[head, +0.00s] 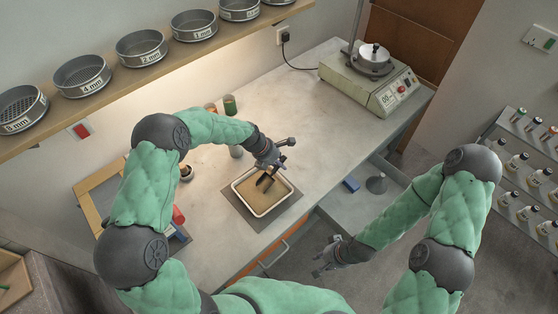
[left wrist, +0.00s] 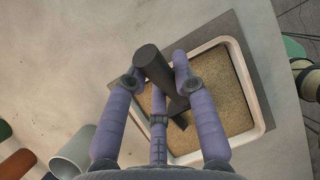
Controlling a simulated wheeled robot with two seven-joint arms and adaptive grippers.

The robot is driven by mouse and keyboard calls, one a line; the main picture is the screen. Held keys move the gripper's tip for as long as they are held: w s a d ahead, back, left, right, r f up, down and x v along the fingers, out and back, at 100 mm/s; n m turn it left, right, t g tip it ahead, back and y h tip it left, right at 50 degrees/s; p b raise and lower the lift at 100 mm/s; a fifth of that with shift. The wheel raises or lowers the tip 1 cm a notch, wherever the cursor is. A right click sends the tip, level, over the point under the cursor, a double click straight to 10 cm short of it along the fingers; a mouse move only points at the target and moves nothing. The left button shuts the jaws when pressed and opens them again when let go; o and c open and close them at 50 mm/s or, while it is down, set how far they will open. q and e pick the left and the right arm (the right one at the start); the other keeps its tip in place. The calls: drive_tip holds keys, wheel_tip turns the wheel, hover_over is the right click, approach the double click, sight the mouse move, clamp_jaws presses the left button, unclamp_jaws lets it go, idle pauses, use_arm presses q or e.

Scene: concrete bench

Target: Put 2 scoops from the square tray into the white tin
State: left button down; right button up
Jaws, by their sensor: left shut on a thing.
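The square tray (head: 239,203), white-rimmed and filled with tan grains, stands on a grey mat; its rim also shows in the left wrist view (left wrist: 262,125). My left gripper (head: 271,164) is over the tray, shut on a dark scoop (head: 265,182). In the left wrist view the scoop's handle (left wrist: 152,65) sits between the fingers and its lower end is over the grains; I cannot tell how deep it reaches. The white tin (head: 236,151) stands just behind the tray, and shows pale at lower left in the left wrist view (left wrist: 72,148). My right gripper (head: 328,258) looks open and empty, off the bench's front.
A beige device (head: 370,80) is at the back right. An open drawer (head: 365,205) juts out with a blue item and a grey funnel-like one. The bench between tray and device is clear.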

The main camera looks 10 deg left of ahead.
sight(273, 173)
use_arm(q)
drive_tip(key=shift+s+a+p, duration=0.65)
drive_tip(key=shift+s+a, duration=0.25)
drive_tip(key=shift+s, duration=0.3)
idle(1.1)
drive_tip(key=shift+w+d+p, duration=0.85)
drive_tip(key=shift+w+d, duration=0.05)
drive_tip(key=shift+w, duration=0.3)
idle(0.9)
drive_tip(key=shift+s+a+p, duration=0.55)
drive_tip(key=shift+s+a, duration=0.35)
drive_tip(key=shift+s, duration=0.3)
idle(1.2)
